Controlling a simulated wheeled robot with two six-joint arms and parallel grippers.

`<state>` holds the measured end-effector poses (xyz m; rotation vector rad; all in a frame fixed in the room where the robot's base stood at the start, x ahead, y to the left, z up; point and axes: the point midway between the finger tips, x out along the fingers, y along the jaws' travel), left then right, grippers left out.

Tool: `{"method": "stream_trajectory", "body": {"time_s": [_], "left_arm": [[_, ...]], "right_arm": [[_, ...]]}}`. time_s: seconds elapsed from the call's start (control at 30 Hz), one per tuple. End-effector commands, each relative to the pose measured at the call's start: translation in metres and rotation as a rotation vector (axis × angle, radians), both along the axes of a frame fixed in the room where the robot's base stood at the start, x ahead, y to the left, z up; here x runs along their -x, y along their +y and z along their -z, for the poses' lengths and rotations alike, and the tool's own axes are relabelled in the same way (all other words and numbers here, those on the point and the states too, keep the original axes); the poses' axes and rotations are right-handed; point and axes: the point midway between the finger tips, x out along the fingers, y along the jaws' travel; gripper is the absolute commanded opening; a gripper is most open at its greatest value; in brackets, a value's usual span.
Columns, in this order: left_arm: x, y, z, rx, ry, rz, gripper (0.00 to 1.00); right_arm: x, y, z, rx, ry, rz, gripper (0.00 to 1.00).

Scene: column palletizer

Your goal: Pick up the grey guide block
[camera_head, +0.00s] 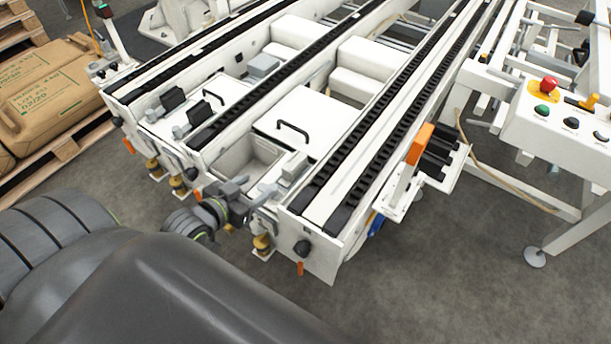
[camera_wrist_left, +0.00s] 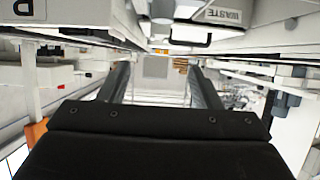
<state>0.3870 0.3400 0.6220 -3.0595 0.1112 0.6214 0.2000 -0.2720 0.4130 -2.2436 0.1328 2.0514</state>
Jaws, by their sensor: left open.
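A small light-grey block (camera_head: 293,168) sits at the front end of the conveyor frame, between two black-chained rails; I cannot tell for certain that it is the guide block. Another grey block (camera_head: 263,66) lies farther back between the rails. My left gripper (camera_head: 262,194) is at the front edge of the frame, close to the nearer block; contact cannot be told. In the left wrist view its two dark fingers (camera_wrist_left: 160,92) are apart, with nothing held between them. My right gripper is not in view.
The conveyor's white frame (camera_head: 320,262) has black knobs and orange tabs. A white lidded box (camera_head: 305,110) with a black handle lies between the rails. An orange piece (camera_head: 420,144) stands on the right side shelf. A button panel (camera_head: 560,120) is at right. Floor is clear at front right.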

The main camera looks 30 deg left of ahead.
Motion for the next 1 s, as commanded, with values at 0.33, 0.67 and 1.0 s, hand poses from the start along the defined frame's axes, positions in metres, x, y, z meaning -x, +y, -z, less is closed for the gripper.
{"method": "stream_trajectory", "body": {"time_s": [0.33,0.67,1.0], "left_arm": [[-0.046,-0.006,0.017,0.003,-0.012,0.006,0.58],[-0.101,-0.01,0.04,0.003,-0.009,0.005,0.58],[-0.128,-0.011,0.05,0.003,-0.009,0.006,0.58]], "right_arm": [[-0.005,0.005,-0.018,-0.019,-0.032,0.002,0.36],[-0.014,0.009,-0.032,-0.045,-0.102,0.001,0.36],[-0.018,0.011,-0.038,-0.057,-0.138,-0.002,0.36]]}}
